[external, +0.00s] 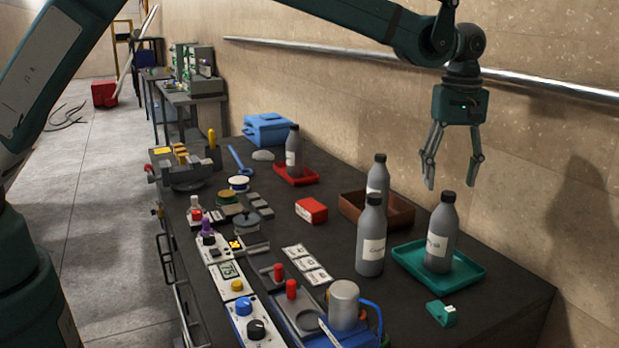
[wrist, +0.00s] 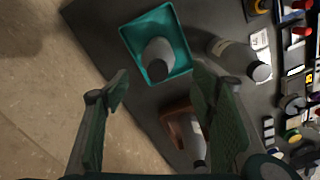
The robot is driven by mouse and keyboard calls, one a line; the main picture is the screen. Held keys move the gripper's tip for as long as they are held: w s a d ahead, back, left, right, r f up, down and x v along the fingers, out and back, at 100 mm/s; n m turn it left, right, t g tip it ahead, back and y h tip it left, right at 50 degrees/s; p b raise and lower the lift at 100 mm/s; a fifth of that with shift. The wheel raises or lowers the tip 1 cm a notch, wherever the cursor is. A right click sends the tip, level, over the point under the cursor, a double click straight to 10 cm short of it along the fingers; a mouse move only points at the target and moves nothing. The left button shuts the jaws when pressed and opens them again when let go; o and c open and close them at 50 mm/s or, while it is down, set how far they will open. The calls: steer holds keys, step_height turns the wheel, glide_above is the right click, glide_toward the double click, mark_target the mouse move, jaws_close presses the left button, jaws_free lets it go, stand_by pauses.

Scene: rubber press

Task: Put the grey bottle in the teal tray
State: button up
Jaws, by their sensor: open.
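The teal tray (external: 411,263) lies at the right side of the bench, with a grey bottle (external: 440,235) standing upright in it. Another grey bottle (external: 371,240) stands on the bare bench just left of the tray. A third grey bottle (external: 378,175) stands in the brown tray (external: 351,209), and one more (external: 293,155) stands in the red tray (external: 307,178) farther back. My gripper (external: 452,186) is open and empty, above the bench near the teal tray. In the wrist view the teal tray (wrist: 182,35) and its bottle (wrist: 158,60) show ahead of the fingers.
A small red box (external: 311,210) lies left of the brown tray. A small teal block (external: 441,313) lies in front of the teal tray. Control panels and a grey cylinder (external: 343,305) fill the near left. A wall with a metal rail (external: 330,62) borders the right.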

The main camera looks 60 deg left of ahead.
steer(key=s+a+r+m+t, duration=0.1)
steer(key=s+a+r+m, duration=0.1)
steer(key=s+a+r, duration=0.55)
steer(key=s+a+r+m+t, duration=0.1)
steer(key=s+a+r+m, duration=0.3)
steer(key=s, duration=0.6)
steer(key=s+a+r+t, duration=0.1)
steer(key=s+a+r, duration=0.3)
steer(key=s+r, duration=0.4)
steer(key=s+a+f+m+t, duration=0.1)
steer(key=s+a+f+m, duration=0.1)
steer(key=s, duration=0.8)
steer(key=s+a+f+m+t, duration=0.1)
steer(key=s+a+f+m, duration=0.1)
steer(key=s, duration=0.9)
steer(key=s+a+f+m+t, duration=0.2)
steer(key=s+a+f, duration=0.2)
steer(key=s, duration=0.7)
steer(key=shift+s+a+f, duration=0.2)
steer(key=shift+a+f, duration=0.15)
steer(key=shift+f, duration=0.5)
